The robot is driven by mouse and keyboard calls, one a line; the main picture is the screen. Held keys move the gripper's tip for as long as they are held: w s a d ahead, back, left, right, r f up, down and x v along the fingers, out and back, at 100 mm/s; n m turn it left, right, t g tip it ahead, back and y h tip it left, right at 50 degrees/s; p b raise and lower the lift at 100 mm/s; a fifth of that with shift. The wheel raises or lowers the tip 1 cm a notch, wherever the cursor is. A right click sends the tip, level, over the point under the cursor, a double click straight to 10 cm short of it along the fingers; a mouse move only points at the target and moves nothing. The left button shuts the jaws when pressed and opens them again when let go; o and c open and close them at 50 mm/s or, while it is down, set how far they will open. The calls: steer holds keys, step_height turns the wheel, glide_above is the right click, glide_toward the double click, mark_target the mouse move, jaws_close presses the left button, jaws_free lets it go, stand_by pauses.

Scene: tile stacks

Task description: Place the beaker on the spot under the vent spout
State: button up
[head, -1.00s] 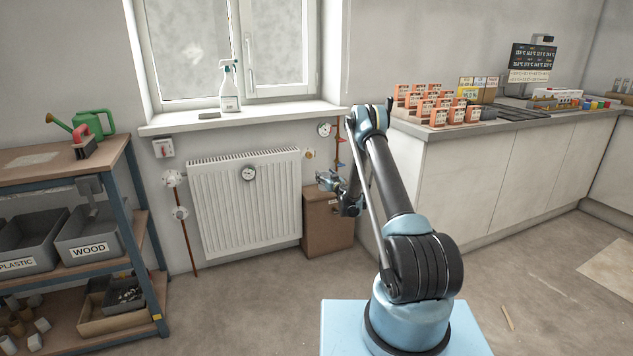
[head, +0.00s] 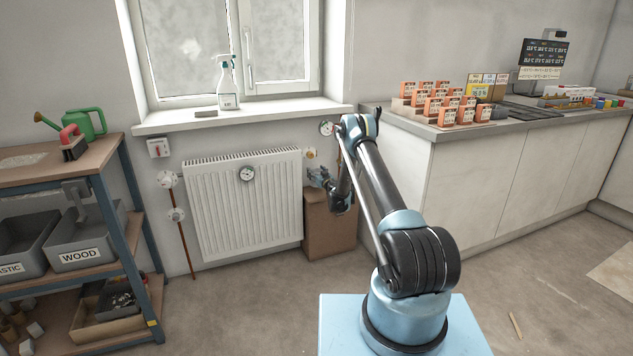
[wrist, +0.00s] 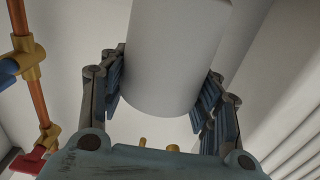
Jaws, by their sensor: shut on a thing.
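My gripper (wrist: 165,95) is shut on a pale, smooth cylinder, the beaker (wrist: 178,55), with one ribbed finger pad on each side. In the head view my gripper (head: 317,176) is small, just right of the radiator and over the top of the brown cabinet (head: 328,225). The beaker cannot be made out there. A small brass fitting (head: 311,154) sits at the radiator's upper right; I cannot tell whether it is the vent spout. The spot under the spout is not clearly visible.
The white radiator (head: 245,205) is left of my gripper. Copper pipe with brass joints (wrist: 32,60) and a red handle (wrist: 28,164) shows at the left of the wrist view. A counter (head: 450,175) stands right of my arm; a shelf (head: 100,160) is far left.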

step_height(320, 180, down, 3)
steer(key=shift+r, duration=0.1)
steer(key=shift+w+f, duration=0.2)
steer(key=shift+f, duration=0.35)
steer(key=o, duration=1.1)
